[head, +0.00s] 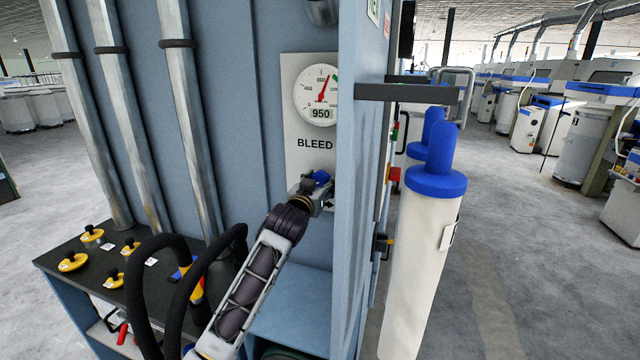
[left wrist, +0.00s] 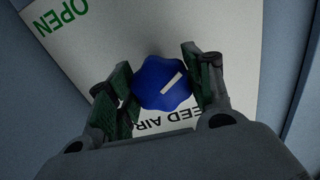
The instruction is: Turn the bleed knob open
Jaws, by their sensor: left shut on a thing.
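The bleed knob (left wrist: 160,84) is blue with a lobed rim and a pale pointer line. In the left wrist view its line slants toward the upper right of the picture. The knob also shows in the head view (head: 321,177), partly hidden by my gripper. My left gripper (left wrist: 158,88) is shut on the knob, one finger on each side. The knob's white plate (left wrist: 235,40) bears a green OPEN at the upper left of the wrist view and upside-down black lettering, partly hidden. Above the knob, a gauge (head: 317,95) has a red needle and reads 950. My right gripper is not in view.
Vertical pipes (head: 190,110) run up the blue cabinet on the left. A dark shelf (head: 75,265) holds several yellow-and-black caps. A white cylinder with a blue top (head: 422,270) stands right of the cabinet. Open floor lies further right.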

